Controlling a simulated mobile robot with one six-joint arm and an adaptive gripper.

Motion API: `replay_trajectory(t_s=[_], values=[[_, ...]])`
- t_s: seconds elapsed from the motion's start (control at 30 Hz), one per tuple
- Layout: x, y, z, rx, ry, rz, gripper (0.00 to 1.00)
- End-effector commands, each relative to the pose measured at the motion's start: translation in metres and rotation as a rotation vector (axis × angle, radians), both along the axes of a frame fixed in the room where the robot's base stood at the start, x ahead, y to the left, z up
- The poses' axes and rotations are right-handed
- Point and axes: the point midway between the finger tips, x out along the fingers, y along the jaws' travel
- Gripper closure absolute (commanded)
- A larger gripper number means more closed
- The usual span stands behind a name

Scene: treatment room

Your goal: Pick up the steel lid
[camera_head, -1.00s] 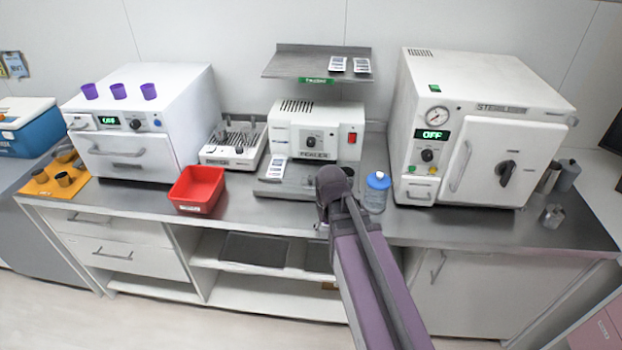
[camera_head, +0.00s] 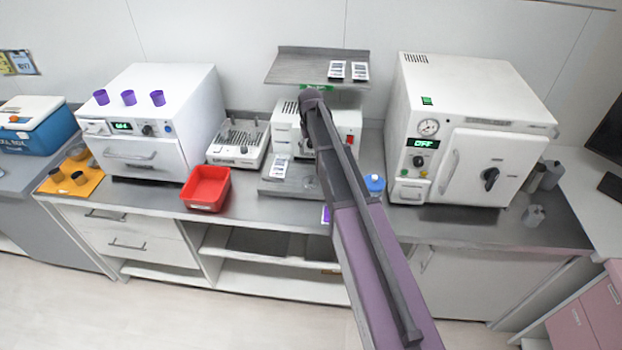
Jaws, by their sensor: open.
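I cannot make out the steel lid for certain. A small, faint round grey shape (camera_head: 312,184) shows on the metal surface in front of the sealer, just left of my arm; it is too small to tell what it is. My arm reaches up the middle of the view and covers part of the counter and the sealer (camera_head: 286,118). My gripper is not in view. Grey metal-looking containers (camera_head: 534,215) stand at the right end of the counter.
A red bin (camera_head: 206,188) stands near the counter's front edge. A blue-capped bottle (camera_head: 375,184) is right of my arm. The sterilizer (camera_head: 470,100) fills the right, a white oven (camera_head: 190,100) the left. A shelf (camera_head: 300,66) overhangs the sealer.

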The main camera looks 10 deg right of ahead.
Motion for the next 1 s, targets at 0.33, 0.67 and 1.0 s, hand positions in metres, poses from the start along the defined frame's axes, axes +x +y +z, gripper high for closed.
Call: replay_trajectory(t_s=[0.33,0.67,1.0], values=[[-0.001,-0.001,-0.002,0.0,0.0,-0.001,0.29],[-0.001,-0.001,-0.023,0.0,0.0,-0.001,0.29],[-0.001,-0.001,-0.048,0.0,0.0,-0.002,0.29]])
